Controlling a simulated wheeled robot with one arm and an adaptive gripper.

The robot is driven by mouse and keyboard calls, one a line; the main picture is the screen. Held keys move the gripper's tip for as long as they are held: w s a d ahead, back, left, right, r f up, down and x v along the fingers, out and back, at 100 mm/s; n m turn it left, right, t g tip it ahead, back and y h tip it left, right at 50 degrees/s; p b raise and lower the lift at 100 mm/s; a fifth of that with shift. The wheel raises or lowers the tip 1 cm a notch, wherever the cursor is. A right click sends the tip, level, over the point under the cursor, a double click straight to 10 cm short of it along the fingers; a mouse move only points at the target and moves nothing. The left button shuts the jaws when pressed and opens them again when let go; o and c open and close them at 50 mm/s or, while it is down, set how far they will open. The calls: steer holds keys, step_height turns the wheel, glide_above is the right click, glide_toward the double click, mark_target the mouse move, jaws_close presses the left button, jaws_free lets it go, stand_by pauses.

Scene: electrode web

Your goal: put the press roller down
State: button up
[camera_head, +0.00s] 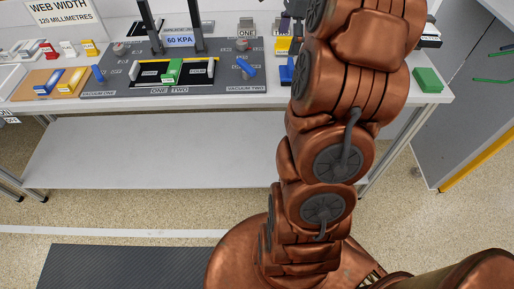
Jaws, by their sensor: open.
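My copper-coloured arm rises from the bottom of the view and crosses the right part of the table. My gripper is not clearly in view; the arm hides the area behind it. A small dark part shows at the arm's left edge near the top, and I cannot tell what it is. I cannot make out the press roller with certainty. The grey work mat (213,83) lies on the white table (150,107). On it, a green block (172,71) stands in a dark framed area between the ONE and TWO labels.
Two dark posts (197,25) stand behind the green block by a 60 KPA sign (180,41). Blue levers (247,70) sit on the mat. A brown tray (40,86) holds blue and yellow blocks. Another green block (428,80) lies at the right end. The table's front strip is bare.

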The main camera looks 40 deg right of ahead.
steer(key=s+a+f+n+g, duration=0.1)
steer(key=s+a+n, duration=0.1)
steer(key=a+n, duration=0.35)
steer(key=s+a+n, duration=0.2)
steer(key=s+a, duration=0.1)
steer(key=a, duration=0.5)
steer(key=s+a+f+n+g, duration=0.1)
steer(key=s+a+n, duration=0.1)
steer(key=a+n, duration=0.35)
steer(key=s+a+f+n, duration=0.3)
steer(key=s+a+n, duration=0.2)
steer(key=s, duration=0.3)
steer(key=s+a+f+n+h, duration=0.1)
steer(key=s+a+f+n, duration=0.2)
steer(key=s+a+n, duration=0.2)
steer(key=s+a, duration=0.1)
steer(key=s, duration=0.2)
steer(key=shift+n+g+h, duration=0.3)
steer(key=shift+g, duration=0.1)
steer(key=shift+s, duration=0.1)
step_height(320, 180, up, 7)
steer(key=p, duration=0.6)
steer(key=shift+f+p, duration=0.15)
steer(key=shift+p, duration=0.25)
